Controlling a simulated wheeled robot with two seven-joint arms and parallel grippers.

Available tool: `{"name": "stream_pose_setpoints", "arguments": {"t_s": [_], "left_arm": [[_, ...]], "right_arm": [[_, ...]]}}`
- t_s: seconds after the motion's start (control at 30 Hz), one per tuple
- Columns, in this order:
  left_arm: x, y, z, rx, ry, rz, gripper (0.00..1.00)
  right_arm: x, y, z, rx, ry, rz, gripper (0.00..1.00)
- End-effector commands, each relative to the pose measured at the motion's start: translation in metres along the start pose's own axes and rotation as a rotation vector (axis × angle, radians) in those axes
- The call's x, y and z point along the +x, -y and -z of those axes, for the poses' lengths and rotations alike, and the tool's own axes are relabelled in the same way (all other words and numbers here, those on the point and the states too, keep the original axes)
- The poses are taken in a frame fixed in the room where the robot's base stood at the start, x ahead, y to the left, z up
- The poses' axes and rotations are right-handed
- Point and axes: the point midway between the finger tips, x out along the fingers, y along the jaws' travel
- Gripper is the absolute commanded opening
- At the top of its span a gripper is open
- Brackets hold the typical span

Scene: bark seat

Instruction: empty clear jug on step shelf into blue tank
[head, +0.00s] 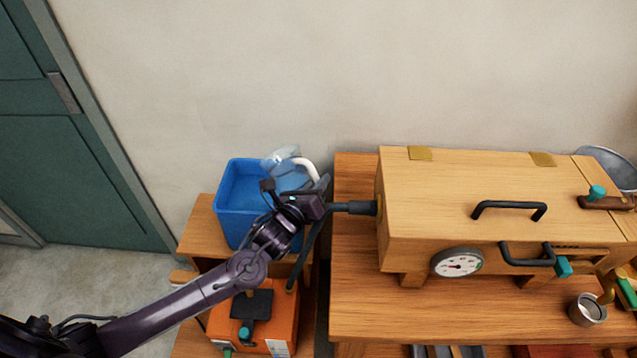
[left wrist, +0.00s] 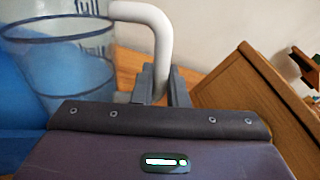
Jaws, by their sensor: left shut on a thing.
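The clear jug (head: 283,160) with a white handle (head: 304,165) is over the blue tank (head: 238,187) in the head view, and looks tilted. In the left wrist view the jug (left wrist: 62,60) shows at the left, with dark rings and lettering near the handle (left wrist: 150,28). My left gripper (head: 318,186) is shut on that handle, at the tank's right side. The blue tank (left wrist: 15,100) shows behind the jug in the wrist view. The tank stands on the step shelf (head: 203,232). Whether liquid is in the jug or tank cannot be told. My right gripper is not in view.
A wooden box (head: 480,200) with black handles and a dial (head: 457,263) stands on the bench right of the tank. A black pipe (head: 352,207) sticks out of its left side, close to my left gripper. An orange box (head: 281,318) sits on the lower step.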

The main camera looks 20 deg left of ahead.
Motion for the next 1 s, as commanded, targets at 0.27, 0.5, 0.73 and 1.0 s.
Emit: {"name": "stream_pose_setpoints", "arguments": {"t_s": [0.27,0.5,0.73,1.0], "left_arm": [[0.0,0.002,-0.01,-0.035,-0.004,0.002,0.0],[-0.001,0.003,-0.015,-0.067,-0.01,0.002,0.0],[-0.001,0.004,-0.021,-0.099,-0.017,0.003,0.0],[-0.001,0.005,-0.028,-0.136,-0.023,0.002,0.0]], "right_arm": [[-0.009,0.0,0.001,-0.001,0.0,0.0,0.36],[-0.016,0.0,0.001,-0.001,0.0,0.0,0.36],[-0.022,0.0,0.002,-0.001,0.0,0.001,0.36],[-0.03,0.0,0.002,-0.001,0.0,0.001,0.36]]}}
